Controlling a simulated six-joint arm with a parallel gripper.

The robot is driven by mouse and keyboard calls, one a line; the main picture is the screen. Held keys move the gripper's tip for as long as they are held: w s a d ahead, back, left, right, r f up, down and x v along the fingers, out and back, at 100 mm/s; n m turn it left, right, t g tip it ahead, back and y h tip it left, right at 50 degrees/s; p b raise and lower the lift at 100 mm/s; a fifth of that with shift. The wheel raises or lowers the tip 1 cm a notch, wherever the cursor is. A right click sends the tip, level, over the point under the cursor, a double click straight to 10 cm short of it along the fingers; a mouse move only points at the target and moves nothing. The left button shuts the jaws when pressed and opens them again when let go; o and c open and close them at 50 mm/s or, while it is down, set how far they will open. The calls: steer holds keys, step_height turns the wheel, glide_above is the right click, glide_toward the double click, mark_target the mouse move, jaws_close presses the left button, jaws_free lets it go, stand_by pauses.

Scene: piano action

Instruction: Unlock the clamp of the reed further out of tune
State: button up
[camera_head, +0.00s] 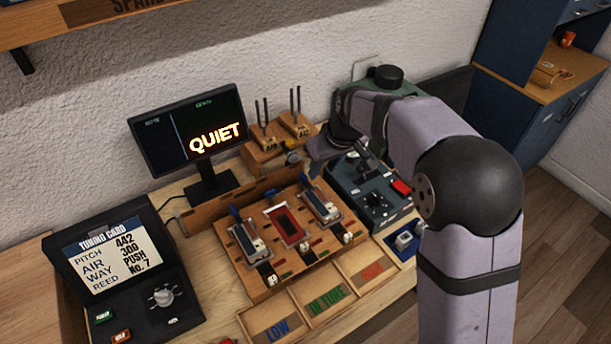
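A wooden reed bench (300,270) stands in the middle of the table. It holds a left reed station (248,240) and a right reed station (321,207), both silver and blue, with a red plate (286,224) between them. Blue lever-like parts (234,211) stand at the back of the stations; whether each clamp is locked is too small to tell. My gripper (364,160) seems to be the dark part hanging from my wrist, behind and right of the bench, over a dark green device. Its fingers are not clear, and I see nothing held.
The monitor (190,130) reads "QUIET". The tuning card (112,253) reads pitch 442, air 300, way push, reed No. 7. Trays marked LOW (268,312) and IN TUNE lie in front. A dark green control box (372,200) stands right. Tuning forks (294,112) stand behind.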

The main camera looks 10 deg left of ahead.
mark_target(304, 175)
steer(key=shift+n, duration=0.4)
steer(key=shift+w+a+f+p, duration=0.4)
steer(key=shift+w+a+f, duration=0.15)
steer(key=shift+a+f, duration=0.45)
steer(key=shift+w+a+f+p, duration=0.45)
steer(key=shift+a+f, duration=0.3)
steer(key=shift+f, duration=0.5)
steer(key=shift+w+a+f+p, duration=0.35)
steer(key=shift+w+a+f, duration=0.25)
steer(key=shift+a+f, duration=0.4)
steer(key=shift+d+f, duration=0.1)
jaws_close()
